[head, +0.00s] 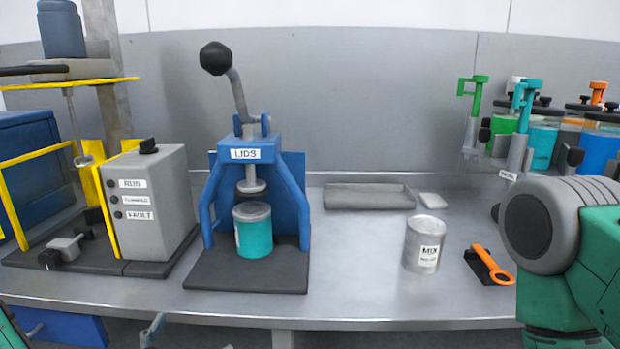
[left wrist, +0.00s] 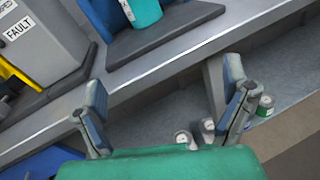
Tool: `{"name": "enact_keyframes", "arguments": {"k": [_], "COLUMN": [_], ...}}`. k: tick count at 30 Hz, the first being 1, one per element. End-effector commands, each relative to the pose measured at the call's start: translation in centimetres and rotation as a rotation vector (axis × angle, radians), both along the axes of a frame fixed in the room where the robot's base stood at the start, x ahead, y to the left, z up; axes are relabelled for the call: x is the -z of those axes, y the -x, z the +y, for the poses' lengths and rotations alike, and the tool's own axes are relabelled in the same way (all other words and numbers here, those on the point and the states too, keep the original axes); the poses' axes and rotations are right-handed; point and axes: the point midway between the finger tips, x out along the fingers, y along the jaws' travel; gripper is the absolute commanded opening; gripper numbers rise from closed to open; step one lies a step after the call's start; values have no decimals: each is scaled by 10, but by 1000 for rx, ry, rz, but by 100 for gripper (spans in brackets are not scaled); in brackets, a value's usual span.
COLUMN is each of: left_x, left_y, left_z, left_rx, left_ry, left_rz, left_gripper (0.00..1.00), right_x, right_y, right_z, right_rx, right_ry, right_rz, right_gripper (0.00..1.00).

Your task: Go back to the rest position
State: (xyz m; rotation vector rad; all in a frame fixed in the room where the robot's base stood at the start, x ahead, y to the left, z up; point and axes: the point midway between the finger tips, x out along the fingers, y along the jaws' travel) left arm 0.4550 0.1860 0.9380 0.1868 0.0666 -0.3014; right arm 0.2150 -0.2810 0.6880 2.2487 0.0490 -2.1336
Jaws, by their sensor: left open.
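My left gripper (left wrist: 165,105) is open and empty in the left wrist view, its two blue-padded fingers spread apart in front of the table's edge. In the head view only a piece that looks like its fingertip shows at the bottom left, below the tabletop edge. A green and grey part of my right arm fills the lower right of the head view; its gripper is not seen. The teal can (head: 254,232) stands upright under the blue lid press (head: 293,180), apart from my left gripper. It also shows in the left wrist view (left wrist: 146,12).
The steel table (head: 345,285) holds a grey control box (head: 150,205), a MIX can (head: 424,245), an orange-handled tool (head: 494,265), a grey tray (head: 368,197) and several coloured containers at the back right. Small cans (left wrist: 184,139) stand lower down, beneath the table edge.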

Motion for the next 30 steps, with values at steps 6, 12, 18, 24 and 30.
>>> {"name": "enact_keyframes", "arguments": {"k": [6,12,18,24,30], "left_x": [38,88,161,222,246], "left_y": [18,45,100,172,222], "left_z": [-11,-18,-10,30,75], "left_rx": [105,284,662,1247,1777], "left_ry": [-273,-631,-1169,-1690,-1936], "left_rz": [53,106,137,69,-73], "left_gripper": [93,93,93,93,93], "right_x": [0,0,0,0,0], "right_y": [0,0,0,0,0], "right_z": [0,0,0,0,0], "right_rx": [0,0,0,0,0], "right_ry": [0,0,0,0,0], "right_rz": [-1,0,0,0,0], "right_gripper": [60,60,60,60,60]}}
